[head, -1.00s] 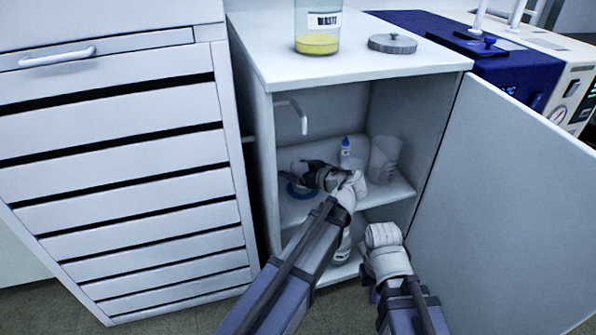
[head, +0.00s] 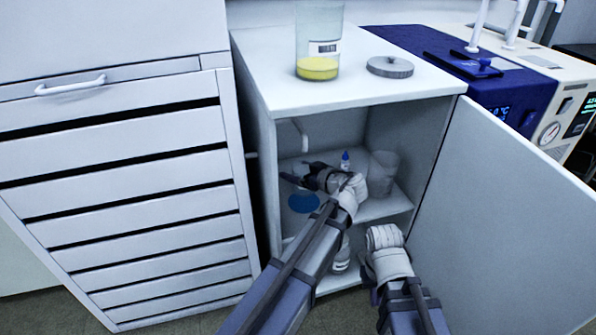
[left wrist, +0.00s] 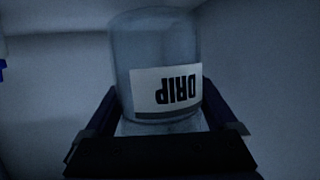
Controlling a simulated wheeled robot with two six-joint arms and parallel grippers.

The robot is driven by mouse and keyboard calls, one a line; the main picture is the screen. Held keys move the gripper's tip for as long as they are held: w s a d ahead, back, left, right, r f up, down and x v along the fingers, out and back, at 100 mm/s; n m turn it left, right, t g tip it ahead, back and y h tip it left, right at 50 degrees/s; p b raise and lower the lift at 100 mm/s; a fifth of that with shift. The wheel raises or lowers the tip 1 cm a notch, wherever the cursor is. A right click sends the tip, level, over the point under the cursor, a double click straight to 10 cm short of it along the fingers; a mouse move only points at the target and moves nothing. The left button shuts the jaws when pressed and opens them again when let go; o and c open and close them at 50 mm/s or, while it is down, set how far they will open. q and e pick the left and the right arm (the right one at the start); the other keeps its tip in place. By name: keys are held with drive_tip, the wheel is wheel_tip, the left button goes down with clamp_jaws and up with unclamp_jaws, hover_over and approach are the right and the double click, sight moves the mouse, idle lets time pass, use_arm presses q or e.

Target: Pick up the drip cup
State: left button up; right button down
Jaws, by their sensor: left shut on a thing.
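The drip cup (left wrist: 165,60) is a clear cylinder with a white "DRIP" label that reads upside down in the left wrist view. My left gripper (head: 300,174) is inside the cabinet, shut on the cup, with a finger on each side of it (left wrist: 165,115). In the head view the cup is faint and largely hidden by my gripper. A blue disc (head: 304,203) lies bare on the shelf below the gripper. My right arm is low before the cabinet; its fingers cannot be made out.
A bent white spout (head: 304,138) hangs above the gripper. A blue-capped bottle (head: 345,162) and a clear beaker (head: 382,172) stand to the right on the shelf (head: 385,208). The open door (head: 510,210) bounds the right side. A waste jar (head: 318,45) stands on top.

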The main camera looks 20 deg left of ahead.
drive_tip(key=shift+r+p, duration=2.1)
drive_tip(key=shift+r, duration=0.35)
drive_tip(key=shift+r, duration=0.1)
